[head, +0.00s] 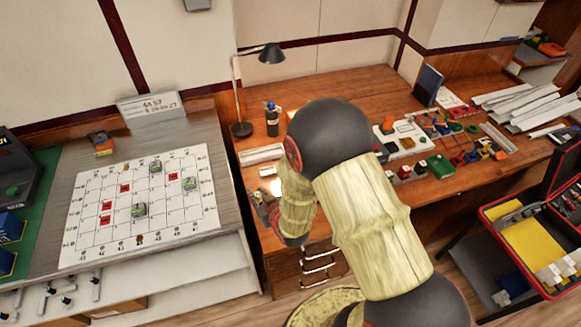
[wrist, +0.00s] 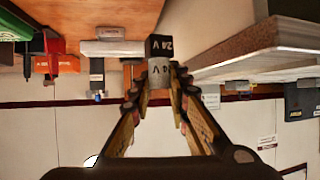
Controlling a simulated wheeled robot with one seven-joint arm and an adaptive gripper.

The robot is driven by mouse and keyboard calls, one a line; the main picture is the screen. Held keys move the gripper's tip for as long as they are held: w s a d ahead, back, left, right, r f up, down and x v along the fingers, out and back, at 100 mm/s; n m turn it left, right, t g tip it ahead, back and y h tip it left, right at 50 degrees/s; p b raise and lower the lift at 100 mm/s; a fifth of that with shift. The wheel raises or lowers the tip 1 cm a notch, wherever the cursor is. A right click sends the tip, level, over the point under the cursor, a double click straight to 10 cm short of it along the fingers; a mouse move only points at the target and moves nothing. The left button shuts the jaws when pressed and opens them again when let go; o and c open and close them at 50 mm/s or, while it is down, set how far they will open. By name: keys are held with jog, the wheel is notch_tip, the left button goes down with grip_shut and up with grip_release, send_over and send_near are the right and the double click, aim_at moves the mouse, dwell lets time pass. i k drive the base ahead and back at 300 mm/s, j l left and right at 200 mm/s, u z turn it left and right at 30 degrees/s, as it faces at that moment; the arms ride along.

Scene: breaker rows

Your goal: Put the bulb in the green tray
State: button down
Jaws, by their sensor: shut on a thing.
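In the wrist view my gripper (wrist: 160,78) is shut on a small black-topped, grey-bodied piece lettered "24 V", which looks like the bulb (wrist: 159,47). The fingertips are on either side of its lower, grey part. In the head view my gripper (head: 272,208) is low at the left end of the wooden bench, small and partly hidden by my arm, so the bulb cannot be made out there. A small green block-like thing, possibly the green tray (head: 440,166), sits on the right part of the bench, among several small coloured parts.
The wooden bench (head: 335,84) has a black lamp (head: 265,58), a dark bottle (head: 272,119) and a clear strip at the back. A board with a printed grid (head: 165,211) lies left. An open red toolbox (head: 545,215) is at right. In the wrist view a pale slab edge (wrist: 240,50) is close to the gripper.

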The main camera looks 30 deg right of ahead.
aim_at(442, 172)
jog(key=l+z, duration=0.25)
jog(key=l, duration=0.2)
jog(key=l+z, duration=0.25)
jog(key=l, duration=0.2)
jog(key=i+l+z, duration=0.1)
jog(key=l+z, duration=0.2)
jog(key=l, duration=0.15)
jog(key=i+l+z, duration=0.1)
jog(key=l+z, duration=0.15)
jog(key=l, duration=0.2)
